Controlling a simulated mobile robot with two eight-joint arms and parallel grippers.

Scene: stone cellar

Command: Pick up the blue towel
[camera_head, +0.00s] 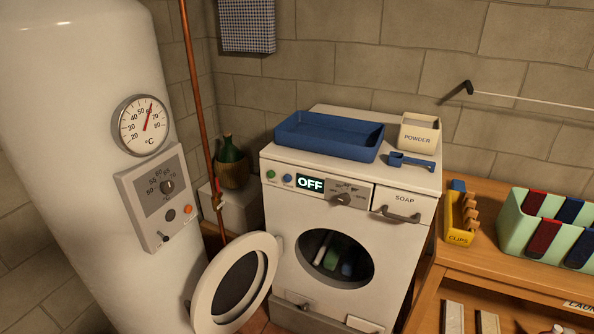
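Several blue things that look like cloth are in view, and I cannot tell which one is the task's towel. Inside the washing machine's open drum lie dark, green and white shapes and a bluish one (347,269), partly hidden by the rim. A blue-and-white checked cloth (247,25) hangs on the back wall, its top cut off by the picture edge. Dark blue folded pieces (569,211) stand beside dark red ones (541,239) in a mint green bin (511,215) at the right. Neither of my grippers is in view.
The white washing machine (281,225) reads OFF; its round door (265,245) is swung open to the left. On top are a blue tray (350,140), POWDER box (418,137) and blue scoop (412,162). A yellow CLIPS box (460,237) stands on the wooden table (482,262). A white boiler (80,100) fills the left.

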